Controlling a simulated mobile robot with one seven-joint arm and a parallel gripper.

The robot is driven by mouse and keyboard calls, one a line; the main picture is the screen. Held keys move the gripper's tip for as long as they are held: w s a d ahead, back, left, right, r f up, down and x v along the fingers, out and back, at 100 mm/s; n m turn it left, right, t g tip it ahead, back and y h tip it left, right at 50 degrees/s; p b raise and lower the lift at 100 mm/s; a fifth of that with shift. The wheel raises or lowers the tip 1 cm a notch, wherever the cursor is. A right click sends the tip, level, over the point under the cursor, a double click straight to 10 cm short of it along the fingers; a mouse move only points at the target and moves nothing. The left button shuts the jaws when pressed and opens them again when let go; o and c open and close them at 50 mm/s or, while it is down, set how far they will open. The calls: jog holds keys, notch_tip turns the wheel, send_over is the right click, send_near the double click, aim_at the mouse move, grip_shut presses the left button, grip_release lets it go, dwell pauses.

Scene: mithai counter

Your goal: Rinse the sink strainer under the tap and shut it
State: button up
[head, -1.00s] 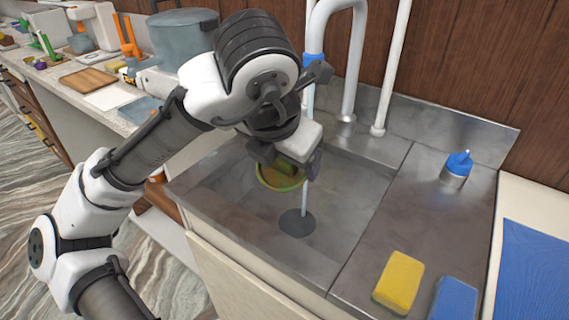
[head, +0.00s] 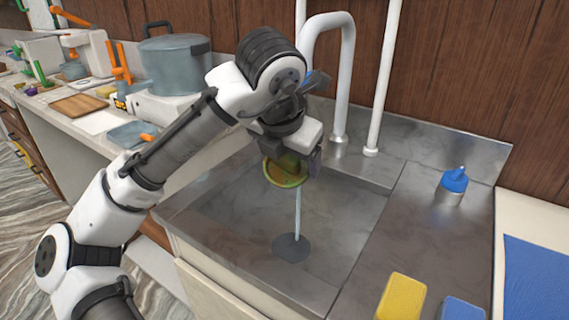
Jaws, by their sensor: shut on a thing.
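My gripper (head: 290,158) is over the sink basin (head: 225,215), shut on the round sink strainer (head: 285,172), which has a yellow-green rim and a brownish inside. The strainer is tilted, and part of it is hidden by my gripper. The white tap (head: 346,80) arches up behind my arm; its spout end is hidden by the arm. A pale stream of water (head: 298,215) comes down from beneath the strainer to a dark patch (head: 291,247) on the basin floor, so the tap is running.
A blue-topped bottle (head: 453,186) stands on the steel drainboard right of the basin. A yellow sponge (head: 402,298) and a blue one (head: 461,309) lie at its front. A large pot (head: 176,65) stands on the left counter. The basin is otherwise clear.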

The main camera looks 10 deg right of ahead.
jog(key=shift+w+d+f, duration=0.1)
jog(key=shift+w+d, duration=0.1)
jog(key=shift+w, duration=0.25)
jog(key=shift+w+d+f, duration=0.1)
jog(key=shift+w+d, duration=0.1)
jog(key=shift+w, duration=0.2)
jog(key=shift+w+d, duration=0.15)
jog(key=shift+w, duration=0.25)
jog(key=shift+w+d+f+p, duration=0.2)
jog(key=shift+w+d+p, duration=0.15)
jog(key=shift+w, duration=0.3)
jog(key=shift+w+d+f+p, duration=0.15)
jog(key=shift+w+d+p, duration=0.2)
jog(key=shift+w, duration=0.3)
jog(key=shift+s, duration=0.1)
jog(key=shift+s+d+p, duration=0.2)
jog(key=shift+d+p, duration=0.1)
jog(key=shift+d, duration=0.2)
jog(key=shift+a, duration=0.15)
jog(key=shift+w+a+p, duration=0.3)
jog(key=shift+a, duration=0.15)
